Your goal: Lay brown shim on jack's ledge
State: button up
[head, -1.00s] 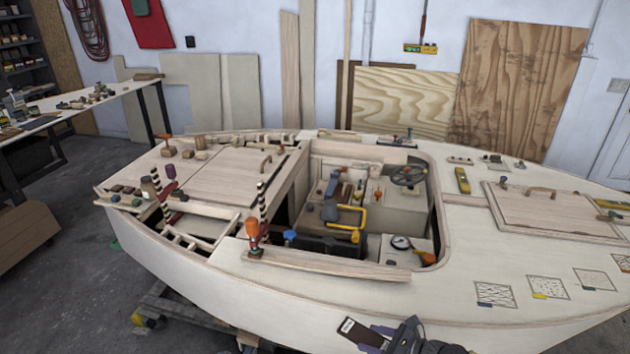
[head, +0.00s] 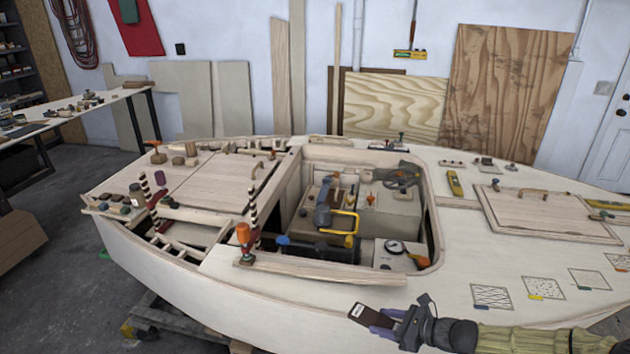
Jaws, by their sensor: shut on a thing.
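A dark brown shim (head: 372,315) with a small white label is in my gripper (head: 384,323), low in the head view. The jaws are shut on its right end, and it sticks out to the left in front of the hull's near side. Two black-and-white striped posts, a nearer one (head: 256,206) and a farther one (head: 146,190), stand with red parts by the openings at the left of the deck. The shim is apart from both, well to the right of the nearer one. I cannot tell which part is the jack's ledge.
An orange-handled tool (head: 243,236) stands by the nearer post. A long wooden strip (head: 320,271) edges the open cockpit, which holds a yellow handle (head: 345,228) and a gauge (head: 395,248). Patterned cards (head: 545,288) lie on the right deck, and the near deck between is bare.

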aim_at(368, 321)
jog(key=shift+w+d+r+t, duration=0.3)
jog(key=shift+w+d+r, duration=0.4)
jog(key=shift+w, duration=0.2)
jog(key=a+m+t+h, duration=0.1)
jog(key=m+h, duration=0.1)
jog(key=w+a+f+m+t+h, duration=0.1)
jog(key=m+t+h, duration=0.1)
jog(key=a+m+t+h+p, duration=0.1)
jog(key=m, duration=0.1)
jog(key=shift+w+a+f+m+t+h, duration=0.1)
jog(key=shift+w+f+m+t+h, duration=0.1)
jog(key=shift+f+m+t+h, duration=0.15)
jog(key=m+h, duration=0.1)
jog(key=s+a+f+m+h, duration=0.1)
jog(key=h, duration=0.1)
jog(key=s+a+m+h+p, duration=0.1)
jog(key=shift+a+f+m+t+h, duration=0.25)
jog(key=shift+m+t, duration=0.1)
jog(key=shift+a+f+h, duration=0.15)
jog(key=shift+h, duration=0.15)
